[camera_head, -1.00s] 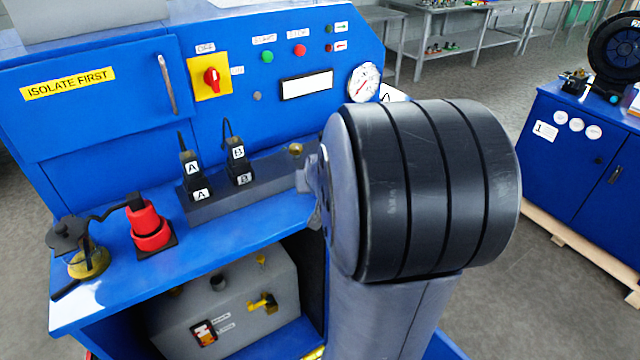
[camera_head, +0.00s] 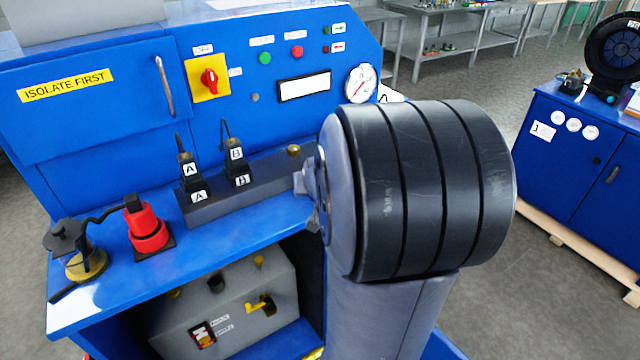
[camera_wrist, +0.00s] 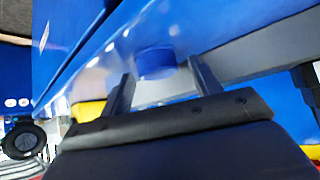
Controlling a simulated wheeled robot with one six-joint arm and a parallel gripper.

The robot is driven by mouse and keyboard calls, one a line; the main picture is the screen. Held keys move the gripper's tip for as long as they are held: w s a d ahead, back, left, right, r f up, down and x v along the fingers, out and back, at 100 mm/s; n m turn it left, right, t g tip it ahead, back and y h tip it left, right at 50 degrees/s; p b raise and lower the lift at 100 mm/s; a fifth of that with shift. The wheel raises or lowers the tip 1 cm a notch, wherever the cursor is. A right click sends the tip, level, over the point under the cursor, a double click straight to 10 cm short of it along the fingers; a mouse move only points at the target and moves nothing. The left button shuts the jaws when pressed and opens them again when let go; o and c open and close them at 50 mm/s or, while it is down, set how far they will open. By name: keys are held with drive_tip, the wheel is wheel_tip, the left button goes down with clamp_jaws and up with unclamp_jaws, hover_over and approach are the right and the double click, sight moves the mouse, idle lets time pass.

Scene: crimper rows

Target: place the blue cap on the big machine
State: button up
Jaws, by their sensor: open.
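The big machine (camera_head: 100,115) is blue, with a sloped control panel and a front shelf, and fills the left of the head view. A blue cap (camera_wrist: 155,62), short and round, shows in the wrist view near the fingertips. My gripper (camera_wrist: 163,80) is open, with one finger on each side of the cap as seen there. I cannot tell whether either finger touches it.
A grey block (camera_head: 265,185) with plugs labelled A and B stands on the shelf. A red fitting (camera_head: 148,230) and a yellow-based part (camera_head: 85,262) stand at its left. A grey tank (camera_head: 230,305) sits below. A blue cabinet (camera_head: 575,150) stands at the right.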

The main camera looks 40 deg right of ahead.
drive_tip(key=v, duration=1.2)
drive_tip(key=shift+b, duration=0.45)
